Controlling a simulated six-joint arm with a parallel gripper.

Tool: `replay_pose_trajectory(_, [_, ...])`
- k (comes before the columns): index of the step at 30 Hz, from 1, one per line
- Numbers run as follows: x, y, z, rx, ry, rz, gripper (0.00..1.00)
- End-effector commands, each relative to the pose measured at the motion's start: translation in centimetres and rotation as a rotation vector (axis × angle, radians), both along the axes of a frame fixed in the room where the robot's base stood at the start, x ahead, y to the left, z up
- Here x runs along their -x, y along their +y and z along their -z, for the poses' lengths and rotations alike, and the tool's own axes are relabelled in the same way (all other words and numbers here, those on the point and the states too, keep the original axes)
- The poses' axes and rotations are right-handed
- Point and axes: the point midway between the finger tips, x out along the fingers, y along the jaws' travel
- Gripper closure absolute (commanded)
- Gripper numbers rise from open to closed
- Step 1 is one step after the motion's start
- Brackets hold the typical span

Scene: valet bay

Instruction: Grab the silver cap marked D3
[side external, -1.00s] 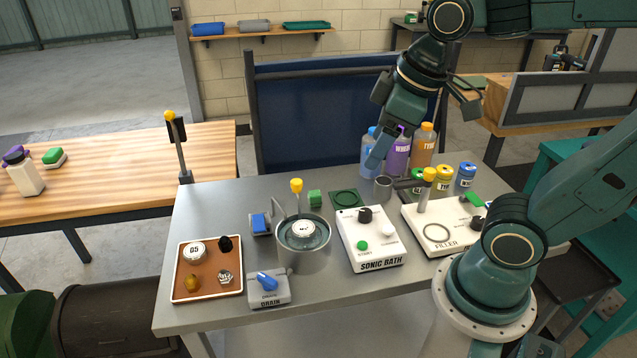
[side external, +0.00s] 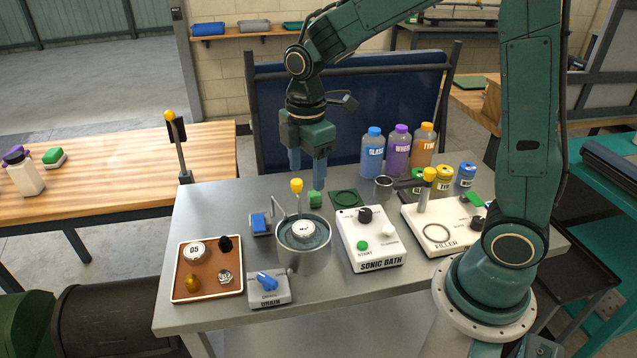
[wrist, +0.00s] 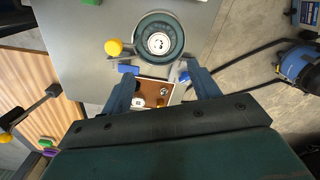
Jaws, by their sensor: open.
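A round silver cap (side external: 303,229) sits inside the steel basin (side external: 304,259), its marked face up. The marking is too small to read surely. The cap also shows in the wrist view (wrist: 159,43). A brown tray (side external: 207,294) at the left holds a round silver cap marked 05 (side external: 195,252), a silver faceted cap (side external: 225,277) with an unclear mark, a black cap (side external: 225,244) and a gold cap (side external: 192,283). My gripper (side external: 307,178) is open and empty, fingers pointing down, above the table behind the basin.
A yellow-tipped spout (side external: 297,187) rises close to the basin. A drain box (side external: 268,289) with a blue lever stands in front. The sonic bath box (side external: 371,240) and filler (side external: 440,228) are to the right. Bottles (side external: 397,153) stand at the back right.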

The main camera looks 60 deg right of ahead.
Motion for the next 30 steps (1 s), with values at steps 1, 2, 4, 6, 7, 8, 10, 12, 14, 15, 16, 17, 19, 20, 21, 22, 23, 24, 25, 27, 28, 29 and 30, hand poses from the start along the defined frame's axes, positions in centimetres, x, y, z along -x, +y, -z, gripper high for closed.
replay_pose_trajectory(1, [-0.3, 0.0, 0.4, 0.000, 0.009, -0.020, 0.39])
replay_pose_trajectory(2, [-0.4, 0.0, 0.6, 0.000, 0.012, -0.030, 0.39])
replay_pose_trajectory(4, [-0.6, 0.0, 0.9, 0.000, 0.018, -0.046, 0.39])
replay_pose_trajectory(6, [-0.7, 0.1, 1.0, 0.001, 0.020, -0.054, 0.39])
replay_pose_trajectory(7, [-0.7, 0.0, 1.0, 0.000, 0.021, -0.055, 0.39])
replay_pose_trajectory(8, [-0.7, 0.0, 1.0, 0.001, 0.020, -0.056, 0.39])
replay_pose_trajectory(10, [-0.7, 0.0, 1.0, 0.001, 0.020, -0.055, 0.39])
replay_pose_trajectory(12, [-0.7, 0.0, 1.2, 0.001, 0.020, -0.054, 0.39])
replay_pose_trajectory(14, [-0.7, 0.0, 1.5, 0.000, 0.021, -0.054, 0.39])
replay_pose_trajectory(15, [-0.7, 0.1, 1.7, 0.001, 0.022, -0.054, 0.39])
replay_pose_trajectory(16, [-0.7, 0.0, 2.0, 0.001, 0.022, -0.054, 0.39])
replay_pose_trajectory(17, [-0.7, 0.0, 2.3, 0.001, 0.023, -0.054, 0.39])
replay_pose_trajectory(19, [-0.6, 0.0, 3.2, 0.001, 0.025, -0.053, 0.39])
replay_pose_trajectory(20, [-0.6, 0.1, 3.6, 0.000, 0.023, -0.053, 0.39])
replay_pose_trajectory(21, [-0.6, 0.1, 4.1, 0.001, 0.025, -0.053, 0.39])
replay_pose_trajectory(22, [-0.6, 0.1, 4.6, 0.001, 0.025, -0.053, 0.39])
replay_pose_trajectory(23, [-0.6, 0.1, 5.1, 0.001, 0.026, -0.053, 0.39])
replay_pose_trajectory(24, [-0.6, 0.1, 5.7, 0.001, 0.025, -0.053, 0.39])
replay_pose_trajectory(25, [-0.6, 0.1, 6.2, 0.001, 0.026, -0.053, 0.39])
replay_pose_trajectory(27, [-0.6, 0.1, 7.2, 0.001, 0.025, -0.053, 0.39])
replay_pose_trajectory(28, [-0.6, 0.1, 7.6, 0.000, 0.024, -0.053, 0.39])
replay_pose_trajectory(29, [-0.6, 0.1, 8.0, 0.001, 0.025, -0.053, 0.39])
replay_pose_trajectory(30, [-0.6, 0.1, 8.4, 0.000, 0.023, -0.053, 0.39])
